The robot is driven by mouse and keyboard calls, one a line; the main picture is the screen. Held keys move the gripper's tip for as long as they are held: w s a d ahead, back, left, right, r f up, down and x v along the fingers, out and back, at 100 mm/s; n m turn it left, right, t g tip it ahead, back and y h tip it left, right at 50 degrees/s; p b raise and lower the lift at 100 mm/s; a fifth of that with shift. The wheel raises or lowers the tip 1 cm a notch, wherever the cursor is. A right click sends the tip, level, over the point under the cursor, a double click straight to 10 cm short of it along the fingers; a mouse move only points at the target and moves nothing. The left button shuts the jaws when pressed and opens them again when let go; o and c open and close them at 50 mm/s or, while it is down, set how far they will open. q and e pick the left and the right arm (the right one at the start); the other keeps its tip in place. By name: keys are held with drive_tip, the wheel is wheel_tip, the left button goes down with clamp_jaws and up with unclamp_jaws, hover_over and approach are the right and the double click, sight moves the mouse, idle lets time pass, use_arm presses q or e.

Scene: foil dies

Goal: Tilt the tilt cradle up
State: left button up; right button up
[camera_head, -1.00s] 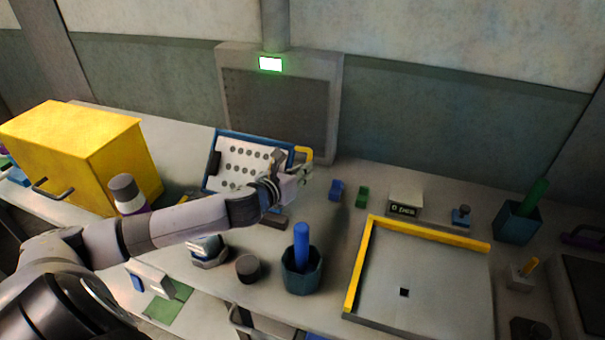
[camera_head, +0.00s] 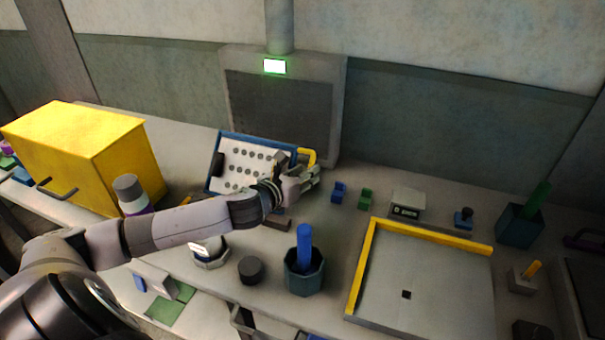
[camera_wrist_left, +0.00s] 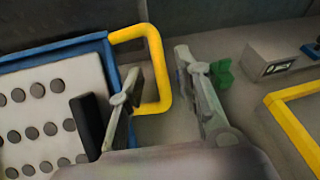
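The tilt cradle (camera_head: 244,164) stands at the back of the table, left of centre. It has a blue frame, a white plate with rows of dark holes, and a yellow handle (camera_head: 313,155) on its right side. Its plate looks sloped toward me. My left gripper (camera_head: 298,170) is at the cradle's right edge, by the handle. In the left wrist view the gripper (camera_wrist_left: 157,68) is open, with the handle's outer bar (camera_wrist_left: 158,62) showing between its fingers, not clamped. The arm covers the cradle's lower right corner. My right gripper is out of view.
A yellow box (camera_head: 88,150) stands at the left. A dark cup with a blue stick (camera_head: 303,270) and a dark round block (camera_head: 251,270) are in front. A yellow-edged tray (camera_head: 440,285) lies at the right. Small blue and green pieces and a scale (camera_head: 407,203) sit right of the gripper.

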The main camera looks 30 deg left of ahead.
use_arm(q)
drive_tip(key=v, duration=1.2)
idle(0.5)
idle(0.5)
